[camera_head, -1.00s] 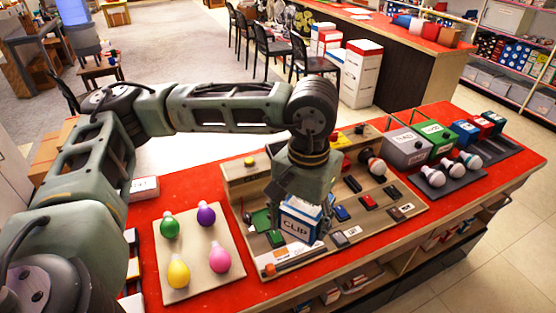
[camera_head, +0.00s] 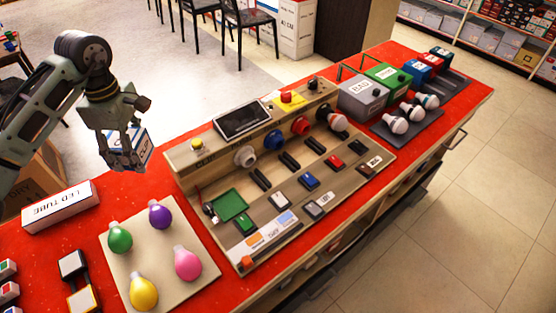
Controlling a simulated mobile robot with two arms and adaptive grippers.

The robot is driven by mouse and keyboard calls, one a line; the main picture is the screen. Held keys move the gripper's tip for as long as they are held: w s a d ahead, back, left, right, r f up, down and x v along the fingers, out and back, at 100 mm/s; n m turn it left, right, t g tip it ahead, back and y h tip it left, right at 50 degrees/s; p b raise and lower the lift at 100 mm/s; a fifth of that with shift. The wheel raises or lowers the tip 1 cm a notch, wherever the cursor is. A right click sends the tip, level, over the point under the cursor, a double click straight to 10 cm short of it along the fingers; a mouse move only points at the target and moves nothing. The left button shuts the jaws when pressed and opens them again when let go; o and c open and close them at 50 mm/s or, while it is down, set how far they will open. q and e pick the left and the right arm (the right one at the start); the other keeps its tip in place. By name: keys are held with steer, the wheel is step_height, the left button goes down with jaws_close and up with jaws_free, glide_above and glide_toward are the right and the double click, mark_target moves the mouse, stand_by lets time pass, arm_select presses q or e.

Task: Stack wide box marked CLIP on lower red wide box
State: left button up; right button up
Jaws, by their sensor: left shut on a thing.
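My left gripper (camera_head: 122,158) is at the upper left, pointing down just beyond the far edge of the red counter. It is shut on the blue and white CLIP box (camera_head: 142,147). The fingers hide much of this box, and its lettering cannot be read now. I cannot pick out the lower red wide box with certainty. My right gripper is not in view.
A white LED TUBE box (camera_head: 60,207) lies on the red counter (camera_head: 135,192) below the gripper. A bulb board (camera_head: 160,255) and a tester panel (camera_head: 300,170) fill the middle. Cardboard boxes (camera_head: 42,178) stand behind the counter at left.

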arm_select(q)
steer(key=w+a+f+n, duration=0.1)
steer(key=a+f+n, duration=0.4)
steer(key=a, duration=0.1)
steer(key=shift+f+b, duration=0.35)
steer(key=shift+f, duration=0.05)
steer(key=a+f+n, duration=0.2)
steer(key=a+n, duration=0.1)
steer(key=shift+s+f, duration=0.2)
steer(key=shift+s, duration=0.2)
steer(key=p, duration=0.1)
glide_above(134, 202)
step_height(134, 202, down, 6)
steer(key=shift+s+r, duration=0.1)
steer(key=shift+f+p, duration=0.3)
steer(key=shift+f, duration=0.35)
step_height(134, 202, down, 3)
steer(key=shift+r+p, duration=0.1)
steer(key=shift+p, duration=0.2)
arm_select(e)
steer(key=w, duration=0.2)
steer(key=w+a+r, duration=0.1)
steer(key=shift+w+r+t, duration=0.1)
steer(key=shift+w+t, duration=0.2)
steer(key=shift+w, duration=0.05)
